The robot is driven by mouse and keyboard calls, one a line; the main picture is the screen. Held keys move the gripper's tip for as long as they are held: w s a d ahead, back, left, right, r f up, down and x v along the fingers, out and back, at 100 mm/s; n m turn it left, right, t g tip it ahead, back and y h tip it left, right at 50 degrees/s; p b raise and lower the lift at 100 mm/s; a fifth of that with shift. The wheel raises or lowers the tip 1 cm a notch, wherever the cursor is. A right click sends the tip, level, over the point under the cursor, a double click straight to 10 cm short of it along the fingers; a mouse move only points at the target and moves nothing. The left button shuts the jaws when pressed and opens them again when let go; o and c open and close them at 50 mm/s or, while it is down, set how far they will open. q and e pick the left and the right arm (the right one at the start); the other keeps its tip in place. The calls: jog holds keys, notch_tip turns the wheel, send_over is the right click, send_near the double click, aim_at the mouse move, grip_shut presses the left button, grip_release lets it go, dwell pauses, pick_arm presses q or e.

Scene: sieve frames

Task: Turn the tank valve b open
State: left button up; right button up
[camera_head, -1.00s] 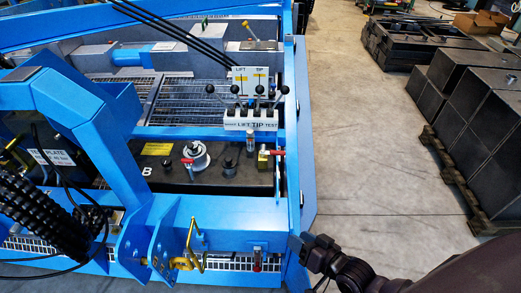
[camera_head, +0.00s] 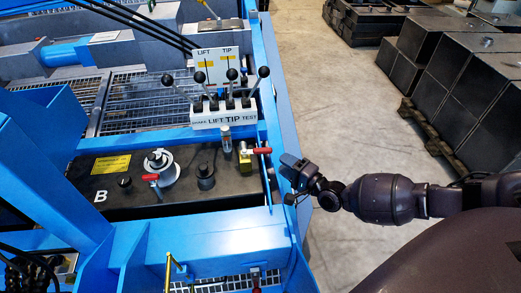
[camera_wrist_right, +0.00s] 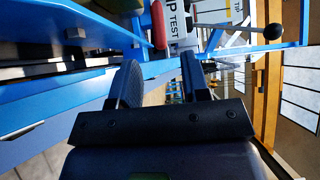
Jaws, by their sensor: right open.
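The black tank marked B (camera_head: 100,197) lies inside the blue frame. At its right end stands a brass valve (camera_head: 244,160) with a red lever handle (camera_head: 257,151) pointing right. Another small red handle (camera_head: 150,178) sits beside the round filler cap; I cannot tell from markings which is valve b. My right gripper (camera_head: 287,172) is just right of the brass valve, over the blue frame's right rail, apart from the lever. In the right wrist view the fingers (camera_wrist_right: 163,85) are spread and empty, with a red handle (camera_wrist_right: 159,25) beyond them. My left gripper is not in view.
A lever block marked LIFT TIP TEST (camera_head: 222,118) with several black-knobbed levers stands behind the tank. The blue right rail (camera_head: 283,125) lies close to my gripper. Black boxes (camera_head: 465,90) stand on the far right. Open floor (camera_head: 345,110) lies between.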

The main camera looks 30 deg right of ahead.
aim_at(267, 153)
jog(key=b+x, duration=0.1)
jog(key=x, duration=0.6)
jog(key=shift+w+a+f, duration=0.15)
jog(key=shift+w, duration=0.15)
jog(key=shift+w+a, duration=0.15)
jog(key=shift+w, duration=0.55)
grip_shut()
